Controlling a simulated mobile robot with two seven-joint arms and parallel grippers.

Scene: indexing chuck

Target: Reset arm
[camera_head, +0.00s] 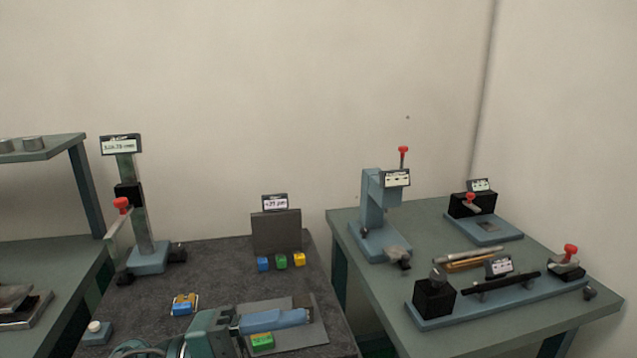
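A blue and yellow block (184,304) sits to the left on the dark mat.
A tall gauge stand (150,258) stands on the dark bench (215,270) at left. A grey panel (277,232) has small coloured blocks before it. The right table (520,330) carries a blue press (372,205) and other fixtures. The mat's middle is clear.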

